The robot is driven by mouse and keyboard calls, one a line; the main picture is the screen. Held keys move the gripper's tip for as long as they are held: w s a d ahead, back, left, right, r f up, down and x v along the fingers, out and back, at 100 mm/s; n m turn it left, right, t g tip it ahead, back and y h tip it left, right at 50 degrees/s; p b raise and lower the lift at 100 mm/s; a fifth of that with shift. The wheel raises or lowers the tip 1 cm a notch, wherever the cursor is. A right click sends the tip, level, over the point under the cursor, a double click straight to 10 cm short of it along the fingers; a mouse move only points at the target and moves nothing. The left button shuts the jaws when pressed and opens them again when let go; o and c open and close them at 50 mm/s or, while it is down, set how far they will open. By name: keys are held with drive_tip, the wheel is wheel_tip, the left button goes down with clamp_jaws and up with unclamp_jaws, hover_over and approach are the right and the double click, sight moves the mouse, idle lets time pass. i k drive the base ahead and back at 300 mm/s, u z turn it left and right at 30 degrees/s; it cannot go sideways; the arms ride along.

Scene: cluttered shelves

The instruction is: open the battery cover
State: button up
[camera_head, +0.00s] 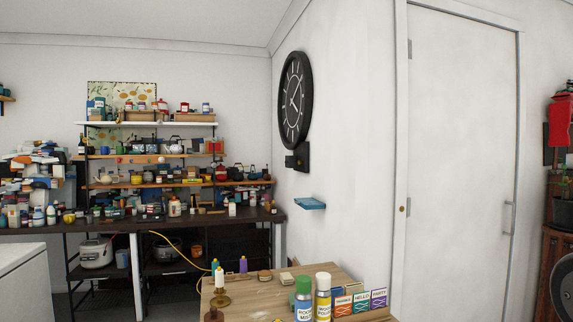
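No part that I can clearly tell as a battery cover shows. A black round wall clock (295,101) with white marks hangs on the white wall, seen at a slant. Just below it is a small black box (297,157) with a small knob-like spot; whether it has a cover is too small to tell. My gripper is not in view.
Cluttered shelves (150,184) fill the left. A small blue wall shelf (310,203) and a closed white door (460,160) are right.

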sight(291, 162)
drive_tip(key=u, duration=0.4)
drive_tip(key=k, duration=0.5)
drive_tip(key=u, duration=1.15)
drive_tip(key=i, duration=2.9)
drive_tip(key=u, duration=0.35)
drive_tip(key=i, duration=1.95)
drive_tip(key=z, duration=0.65)
drive_tip(key=i, duration=0.95)
drive_tip(key=z, duration=1.65)
drive_tip(key=i, duration=1.05)
drive_tip(key=z, duration=0.75)
drive_tip(key=i, duration=1.35)
drive_tip(key=z, duration=0.1)
